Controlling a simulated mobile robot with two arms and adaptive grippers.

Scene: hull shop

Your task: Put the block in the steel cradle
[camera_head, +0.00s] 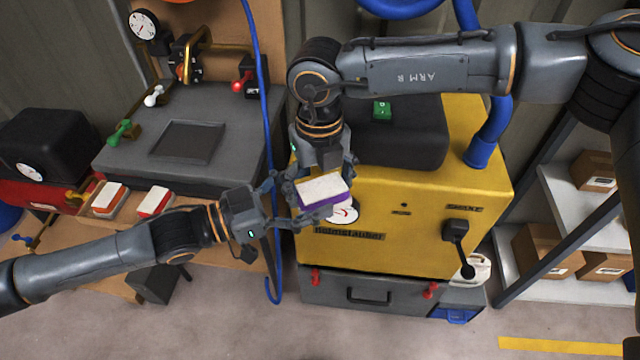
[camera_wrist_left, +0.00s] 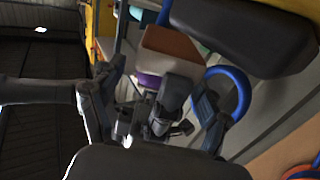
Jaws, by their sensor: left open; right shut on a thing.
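A block with a pale speckled top and purple sides (camera_head: 323,193) is held in the air in front of the yellow machine. My right gripper (camera_head: 322,180) reaches down from above and is shut on it. My left gripper (camera_head: 303,203) comes in from the left and is open, its fingers close beside the block; I cannot tell whether they touch it. In the left wrist view a purple part of the block (camera_wrist_left: 148,80) shows near the left fingers (camera_wrist_left: 150,110), partly hidden. I cannot pick out the steel cradle for certain.
The yellow machine (camera_head: 400,215) has a gauge and a black lever (camera_head: 458,245). A grey bench top with a square recess (camera_head: 187,141) is at the left. A blue hose (camera_head: 262,90) hangs between.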

